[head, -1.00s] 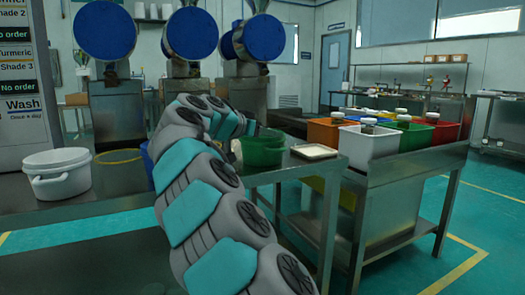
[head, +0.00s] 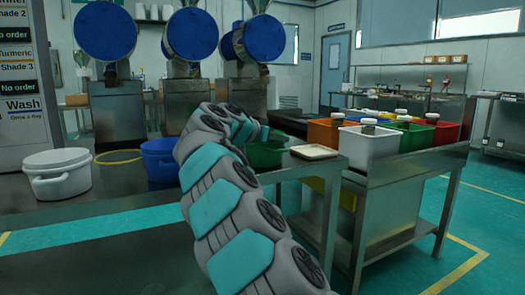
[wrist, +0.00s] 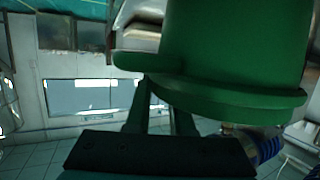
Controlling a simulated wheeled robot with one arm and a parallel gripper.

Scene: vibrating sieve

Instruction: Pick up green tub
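The green tub (head: 265,156) is at the right end of the steel table in the head view, partly hidden behind my arm. In the wrist view the green tub (wrist: 235,50) fills the upper right, close to the camera, with a rim and a side handle showing. My gripper (wrist: 160,92) has its two fingers reaching up to the tub's handle and rim, a narrow gap between them. The fingertips are hidden behind the tub, so I cannot tell whether they hold it. In the head view my gripper is hidden by the arm and tub.
A pale tray (head: 314,152) lies right of the green tub. A cart with a white bin (head: 368,146) and several coloured bins stands at right.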

